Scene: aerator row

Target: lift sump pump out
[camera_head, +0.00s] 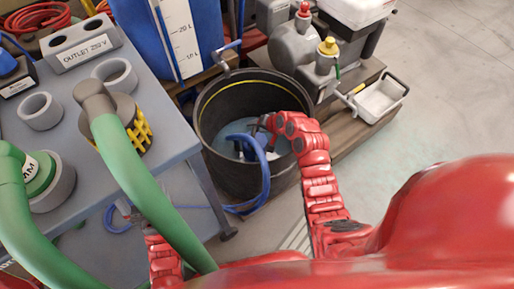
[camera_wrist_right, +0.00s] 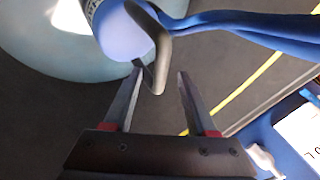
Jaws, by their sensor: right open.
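The sump pump (camera_head: 233,146) sits low in a round black tub (camera_head: 210,103) with a yellow line inside its rim. A blue hose (camera_head: 266,176) runs from it over the tub's front edge. In the right wrist view the pump (camera_wrist_right: 122,32) shows a blue body and a bent grey handle (camera_wrist_right: 160,72). My right gripper (camera_head: 262,124) reaches into the tub; it also shows in the right wrist view (camera_wrist_right: 158,82). Its two fingers are apart, with the handle's lower end showing between their tips. Whether they touch it is unclear. My left arm is low at the left, its gripper largely hidden.
A grey table (camera_head: 182,139) with green hoses (camera_head: 135,170) and grey rings stands left of the tub. A blue container (camera_head: 145,40) is behind it. Floor beyond is clear.

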